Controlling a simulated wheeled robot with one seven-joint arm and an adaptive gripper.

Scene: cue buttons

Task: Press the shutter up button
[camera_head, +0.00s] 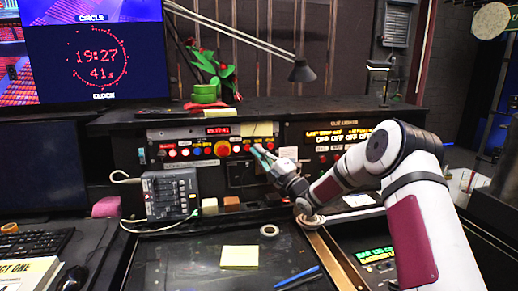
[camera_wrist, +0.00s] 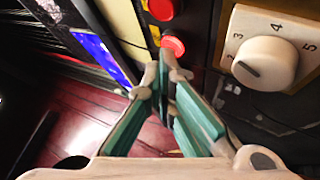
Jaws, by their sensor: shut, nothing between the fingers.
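A dark control panel (camera_head: 150,158) carries a row of small lit buttons (camera_head: 184,152) and a larger red round button (camera_head: 222,149). I cannot read which label says shutter up. My gripper (camera_head: 258,150) reaches in from the right, its teal fingers shut and empty, at the right end of the button row. In the wrist view the fingertips (camera_wrist: 163,65) are just below a small red round button (camera_wrist: 173,46), close to it; I cannot tell whether they touch it. A second red button (camera_wrist: 161,8) is above that one.
A white numbered dial (camera_wrist: 265,62) is right of the fingers in the wrist view. A grey keypad box (camera_head: 170,194) stands below left. A cue lights panel (camera_head: 335,138) is to the right.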

